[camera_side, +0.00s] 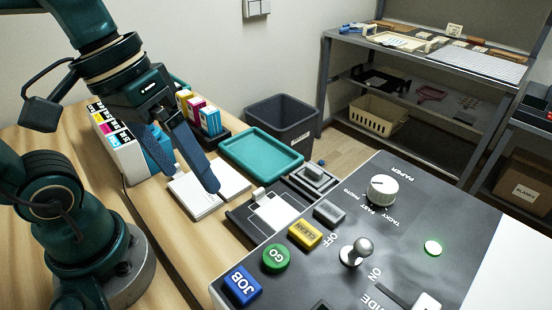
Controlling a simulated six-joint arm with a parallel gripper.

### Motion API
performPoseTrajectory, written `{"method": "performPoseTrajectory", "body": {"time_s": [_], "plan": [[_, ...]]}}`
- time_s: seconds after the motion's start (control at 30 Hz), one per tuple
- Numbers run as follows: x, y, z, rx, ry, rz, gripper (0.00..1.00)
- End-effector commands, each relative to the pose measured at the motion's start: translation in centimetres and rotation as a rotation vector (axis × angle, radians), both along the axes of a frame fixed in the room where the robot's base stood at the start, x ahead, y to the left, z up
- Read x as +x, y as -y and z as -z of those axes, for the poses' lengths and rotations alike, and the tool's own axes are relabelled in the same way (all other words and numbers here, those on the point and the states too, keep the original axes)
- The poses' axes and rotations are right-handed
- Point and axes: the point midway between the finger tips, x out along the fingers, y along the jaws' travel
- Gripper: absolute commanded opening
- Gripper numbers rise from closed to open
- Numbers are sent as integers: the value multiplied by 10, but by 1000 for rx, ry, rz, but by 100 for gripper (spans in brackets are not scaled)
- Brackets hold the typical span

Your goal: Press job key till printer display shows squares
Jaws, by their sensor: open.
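The blue JOB key (242,286) sits at the near left corner of the dark printer panel (440,205). My gripper (194,180) is open and empty, with its fingers pointing down over the white pads on the table. It is up and to the left of the JOB key, apart from it. I cannot make out a display showing squares; a small dark window (322,306) at the bottom edge is mostly cut off.
Beside JOB are a green GO key (276,258), a yellow CLEAN key (305,234) and a grey key (329,213). A toggle switch (356,251), knob (382,190) and lit green lamp (433,247) lie farther right. A teal tray (262,151) stands behind.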

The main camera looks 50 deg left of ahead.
Motion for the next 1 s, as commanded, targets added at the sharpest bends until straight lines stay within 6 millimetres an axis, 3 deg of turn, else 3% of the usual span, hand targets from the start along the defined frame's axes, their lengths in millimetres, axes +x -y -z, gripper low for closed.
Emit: {"method": "performPoseTrajectory", "body": {"time_s": [0.1,0.3,0.6,0.87,1.0], "plan": [[-1,-13,7,105,143,74,100],[10,-34,19,249,256,159,100],[16,-35,16,263,284,175,100],[16,-35,16,262,283,173,1],[16,-34,16,262,283,173,0]]}}
